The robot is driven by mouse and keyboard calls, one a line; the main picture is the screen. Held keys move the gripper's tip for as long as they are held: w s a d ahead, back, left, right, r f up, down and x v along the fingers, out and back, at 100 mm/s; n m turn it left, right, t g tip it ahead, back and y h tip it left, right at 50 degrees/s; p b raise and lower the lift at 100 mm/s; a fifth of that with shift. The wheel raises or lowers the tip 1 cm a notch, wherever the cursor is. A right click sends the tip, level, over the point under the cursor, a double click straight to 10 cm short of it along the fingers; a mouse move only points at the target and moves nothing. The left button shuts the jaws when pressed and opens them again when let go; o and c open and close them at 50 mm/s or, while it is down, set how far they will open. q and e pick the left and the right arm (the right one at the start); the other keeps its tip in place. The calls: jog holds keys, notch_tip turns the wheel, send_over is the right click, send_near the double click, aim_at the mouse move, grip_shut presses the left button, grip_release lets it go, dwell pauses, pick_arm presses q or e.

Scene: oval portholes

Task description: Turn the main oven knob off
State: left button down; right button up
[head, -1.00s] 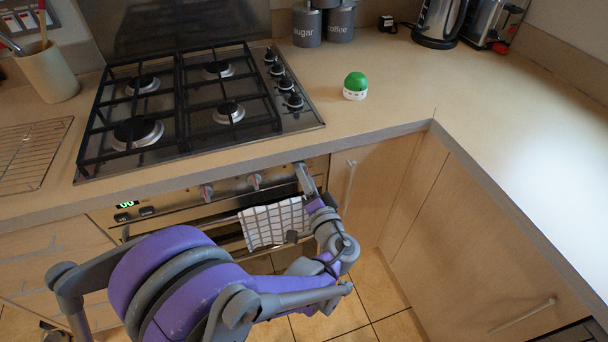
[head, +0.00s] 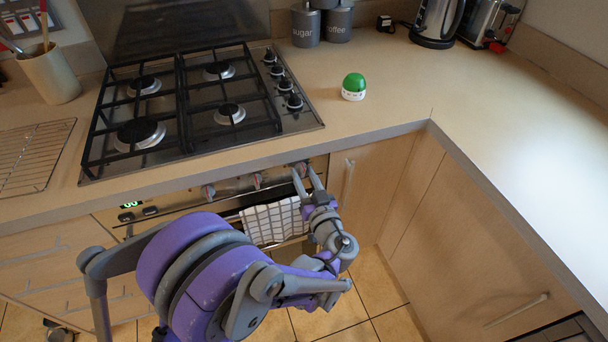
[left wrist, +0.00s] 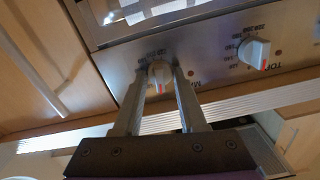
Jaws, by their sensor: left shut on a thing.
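The main oven knob (left wrist: 160,73) is a pale knob with a red mark, at the upper middle of the left wrist view. Part of a label starting "MA" shows beside it on the steel panel. In the head view the knob (head: 301,168) is the rightmost on the oven front. My left gripper (left wrist: 160,80) has one finger on each side of the knob and is shut on it. In the head view the left gripper (head: 304,174) reaches up to the panel, its two fingers apart around the knob. My right gripper is not in view.
A second knob, labelled "TOP" (left wrist: 254,53), sits beside the main knob. A checked towel (head: 270,223) hangs just below on the oven front. The countertop edge (head: 380,134) overhangs above the panel. The gas hob (head: 300,122) lies above.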

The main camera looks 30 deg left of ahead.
pick_arm(q)
jog(key=shift+n, duration=1)
jog(key=shift+c, duration=2.3)
grip_release()
jog(key=shift+d, duration=0.1)
jog(key=v, duration=1)
jog(key=shift+s+d+p, duration=0.2)
jog(key=shift+s+p, duration=0.1)
